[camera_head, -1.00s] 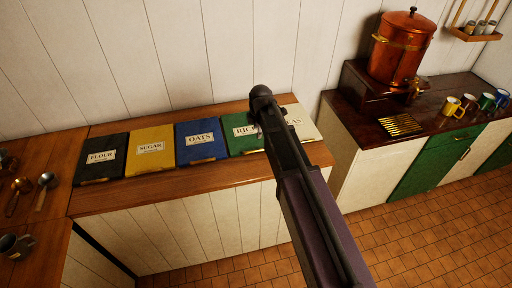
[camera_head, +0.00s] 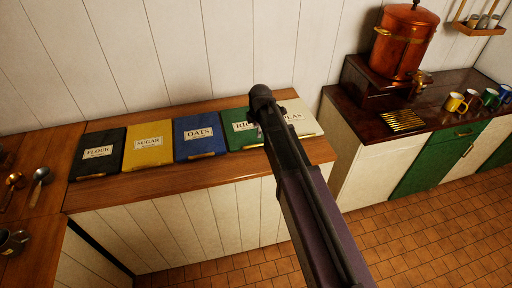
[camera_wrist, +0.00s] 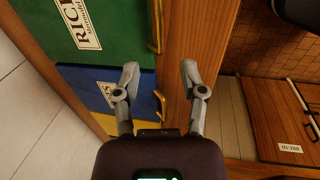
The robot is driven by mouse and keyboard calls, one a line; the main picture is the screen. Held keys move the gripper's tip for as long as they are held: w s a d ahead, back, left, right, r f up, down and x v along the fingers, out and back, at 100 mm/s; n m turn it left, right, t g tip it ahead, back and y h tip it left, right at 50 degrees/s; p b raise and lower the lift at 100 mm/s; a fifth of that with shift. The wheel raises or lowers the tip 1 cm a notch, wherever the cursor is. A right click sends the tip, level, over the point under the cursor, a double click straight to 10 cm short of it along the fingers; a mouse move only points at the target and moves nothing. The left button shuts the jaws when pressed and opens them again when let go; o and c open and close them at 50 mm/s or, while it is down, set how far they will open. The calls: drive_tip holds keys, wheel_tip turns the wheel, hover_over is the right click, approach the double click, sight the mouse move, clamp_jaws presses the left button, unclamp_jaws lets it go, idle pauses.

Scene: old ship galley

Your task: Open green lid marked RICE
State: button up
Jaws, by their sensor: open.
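The green lid marked RICE (camera_head: 234,140) lies shut in the row on the wooden counter, its right part hidden behind my arm in the head view. In the wrist view the green lid (camera_wrist: 118,22) fills the upper left, with its label and a brass handle (camera_wrist: 155,28) on its right edge. My gripper (camera_wrist: 159,72) is open and empty in the wrist view. Its fingertips are below that handle in the picture, over the wood strip and the edge of the blue lid. In the head view my arm hides most of the gripper.
Blue OATS (camera_head: 199,136), yellow SUGAR (camera_head: 148,145) and black FLOUR (camera_head: 97,152) lids lie left of the green one. A pale lid (camera_head: 304,122) lies right. A copper urn (camera_head: 402,45) and mugs stand on the right cabinet. Spoons lie far left.

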drive_tip(key=b, duration=0.9)
approach(256, 143)
drive_tip(key=shift+s+a+f, duration=0.1)
drive_tip(key=shift+s+f, duration=0.3)
drive_tip(key=shift+f, duration=0.55)
drive_tip(key=shift+s+a+f, duration=0.1)
drive_tip(key=shift+s+f, duration=0.3)
drive_tip(key=shift+f, duration=0.5)
drive_tip(key=shift+s+a+f, duration=0.1)
drive_tip(key=shift+s+f, duration=0.3)
drive_tip(key=shift+f, duration=0.55)
clamp_jaws()
